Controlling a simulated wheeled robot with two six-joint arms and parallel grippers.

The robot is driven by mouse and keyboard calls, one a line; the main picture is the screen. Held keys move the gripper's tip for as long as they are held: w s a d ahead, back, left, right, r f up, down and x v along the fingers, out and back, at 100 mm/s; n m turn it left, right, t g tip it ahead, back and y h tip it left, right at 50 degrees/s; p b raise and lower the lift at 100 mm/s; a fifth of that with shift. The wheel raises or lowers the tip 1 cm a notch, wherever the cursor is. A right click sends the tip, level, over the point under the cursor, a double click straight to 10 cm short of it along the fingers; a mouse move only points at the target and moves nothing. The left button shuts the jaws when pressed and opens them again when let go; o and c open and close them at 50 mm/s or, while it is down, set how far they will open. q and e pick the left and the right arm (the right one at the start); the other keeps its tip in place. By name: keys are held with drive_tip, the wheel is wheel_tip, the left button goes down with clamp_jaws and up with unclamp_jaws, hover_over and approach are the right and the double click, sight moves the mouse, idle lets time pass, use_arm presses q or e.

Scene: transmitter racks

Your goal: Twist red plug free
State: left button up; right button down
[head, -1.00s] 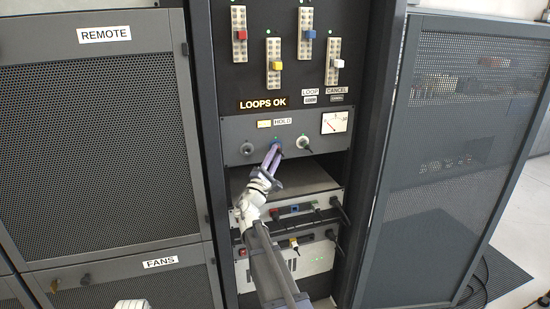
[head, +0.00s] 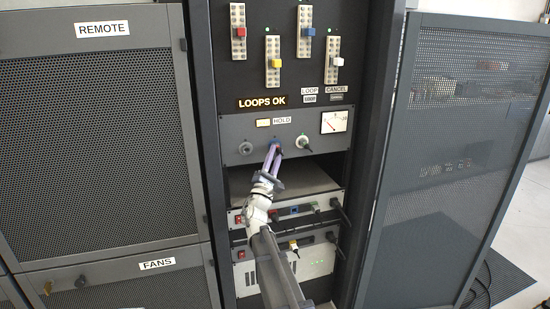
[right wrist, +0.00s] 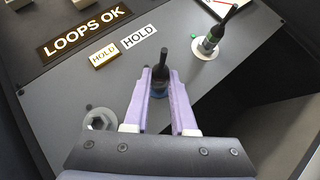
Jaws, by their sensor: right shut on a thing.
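My right gripper (head: 275,152) is at the middle socket of the grey HOLD panel (head: 235,128) in the head view. I see no red plug on this panel. A green-ringed dark plug (right wrist: 212,36) sits in a white socket to the right. My left gripper is not in view.
A grey round socket (right wrist: 100,120) without a plug is left of the held one. A dial meter (head: 335,122) is at the panel's upper right. Coloured sliders, including a red one (head: 239,31), are above. A shelf (head: 290,178) juts out below.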

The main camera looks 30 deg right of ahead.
drive_tip(key=shift+w+n, duration=0.1)
drive_tip(key=shift+n, duration=0.2)
drive_tip(key=c, duration=0.7)
unclamp_jaws()
drive_tip(key=shift+f, duration=0.1)
drive_tip(key=shift+o, duration=0.2)
drive_tip(key=s+a+f+m+g+y+p, duration=0.4)
drive_tip(key=s+a, duration=0.6)
drive_tip(key=a, duration=0.3)
drive_tip(key=s+a+f+m+g+y+p, duration=0.3)
drive_tip(key=s+a+g+y+p, duration=0.3)
drive_tip(key=a, duration=0.8)
drive_tip(key=s+a+f+m+g+y+p, duration=0.4)
drive_tip(key=s+a+f+g+y+p, duration=0.2)
drive_tip(key=s+a+p, duration=0.5)
drive_tip(key=s+a+y, duration=0.2)
drive_tip(key=s, duration=0.1)
drive_tip(key=shift+a+m+p, duration=0.3)
drive_tip(key=shift+a, duration=0.05)
